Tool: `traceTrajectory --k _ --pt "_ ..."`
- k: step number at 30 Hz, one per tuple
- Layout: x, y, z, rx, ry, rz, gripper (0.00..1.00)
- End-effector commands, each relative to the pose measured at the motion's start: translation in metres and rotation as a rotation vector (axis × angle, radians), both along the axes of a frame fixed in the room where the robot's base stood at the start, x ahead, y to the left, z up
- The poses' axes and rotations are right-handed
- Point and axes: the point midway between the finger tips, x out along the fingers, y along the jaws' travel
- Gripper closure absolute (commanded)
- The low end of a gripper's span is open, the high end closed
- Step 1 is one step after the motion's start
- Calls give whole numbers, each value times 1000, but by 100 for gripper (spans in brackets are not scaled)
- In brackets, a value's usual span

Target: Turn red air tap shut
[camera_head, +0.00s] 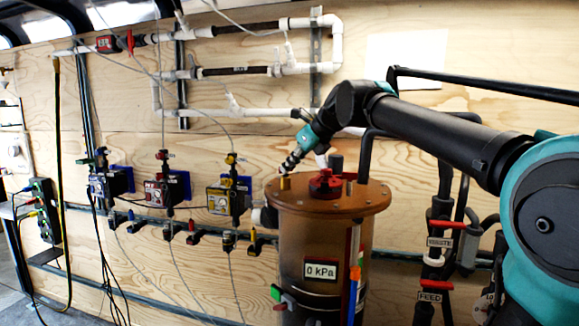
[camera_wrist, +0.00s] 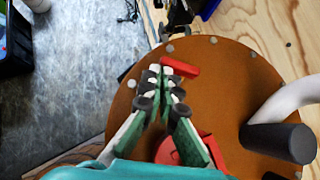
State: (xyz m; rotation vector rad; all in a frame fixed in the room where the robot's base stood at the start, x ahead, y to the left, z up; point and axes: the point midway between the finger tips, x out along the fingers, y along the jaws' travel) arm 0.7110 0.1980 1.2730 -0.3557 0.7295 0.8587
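A red tap handle (camera_wrist: 180,66) shows in the wrist view as a short bar near the far edge of the round brown tank lid (camera_wrist: 225,75). My gripper (camera_wrist: 161,72) is over the lid with its fingertips together, right beside the left end of this handle. I cannot tell whether they touch it. In the head view my gripper (camera_head: 289,166) points down at the left part of the lid (camera_head: 340,204), close to a brass fitting (camera_head: 285,184). The red handle is not clearly visible there.
A red knob (camera_head: 325,183) sits on the lid; it also shows in the wrist view (camera_wrist: 185,150). A 0 kPa display (camera_head: 320,271) is on the tank. Pumps and tubing line the wooden wall.

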Motion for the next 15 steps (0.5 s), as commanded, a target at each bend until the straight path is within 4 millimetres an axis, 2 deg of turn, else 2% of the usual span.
traceTrajectory --k 15 --pt "-1 19 0 0 1 4 100"
